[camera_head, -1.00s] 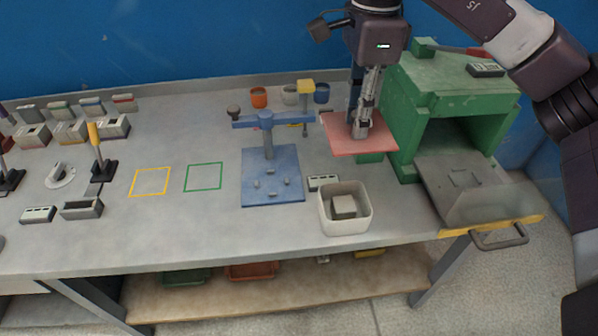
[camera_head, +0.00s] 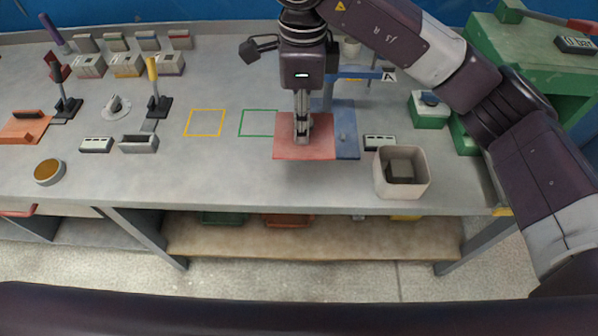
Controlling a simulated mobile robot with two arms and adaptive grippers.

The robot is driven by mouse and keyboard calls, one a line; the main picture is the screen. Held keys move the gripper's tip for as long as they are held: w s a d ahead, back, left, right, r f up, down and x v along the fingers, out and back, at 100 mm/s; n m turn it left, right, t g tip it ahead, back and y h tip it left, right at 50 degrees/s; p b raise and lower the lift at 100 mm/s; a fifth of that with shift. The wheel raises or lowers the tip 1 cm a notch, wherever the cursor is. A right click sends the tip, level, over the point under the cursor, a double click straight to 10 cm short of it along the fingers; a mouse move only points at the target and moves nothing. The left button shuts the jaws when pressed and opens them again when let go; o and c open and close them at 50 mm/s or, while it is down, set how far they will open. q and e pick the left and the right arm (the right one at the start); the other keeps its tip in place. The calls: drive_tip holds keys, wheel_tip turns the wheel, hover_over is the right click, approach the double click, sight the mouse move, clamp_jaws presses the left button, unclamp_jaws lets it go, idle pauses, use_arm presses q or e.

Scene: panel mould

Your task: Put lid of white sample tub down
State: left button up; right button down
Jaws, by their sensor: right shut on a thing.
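The lid is a flat, square, pinkish-red plate (camera_head: 290,150). My right gripper (camera_head: 302,139) is shut on it near its middle and holds it level. In the picture the lid covers the left part of the blue fixture (camera_head: 346,146) and the lower right corner of the green outline (camera_head: 258,110). I cannot tell its exact height above the bench. The white sample tub (camera_head: 415,185) stands open to the right of the lid, with a grey block (camera_head: 400,171) inside. My left gripper is out of view.
A yellow outline (camera_head: 205,123) lies empty left of the green one. A small display box (camera_head: 379,143) sits between fixture and tub. The green press (camera_head: 545,60) stands at right. The bench (camera_head: 220,170) is clear in front of the outlines.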

wheel_tip(320, 180, down, 5)
drive_tip(key=shift+r+p, duration=0.2)
drive_tip(key=shift+p, duration=0.1)
drive_tip(key=p, duration=0.2)
hover_over(301, 182)
wheel_tip(301, 182, down, 7)
wheel_tip(301, 182, down, 5)
drive_tip(key=shift+p, duration=0.35)
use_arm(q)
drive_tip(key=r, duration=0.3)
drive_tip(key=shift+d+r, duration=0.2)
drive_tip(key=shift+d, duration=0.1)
use_arm(e)
drive_tip(key=shift+f, duration=0.1)
drive_tip(key=shift+f+b, duration=0.15)
drive_tip(key=shift+b, duration=0.15)
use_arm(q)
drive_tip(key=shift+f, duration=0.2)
use_arm(e)
drive_tip(key=c, duration=1.7)
unclamp_jaws()
drive_tip(key=shift+o, duration=0.2)
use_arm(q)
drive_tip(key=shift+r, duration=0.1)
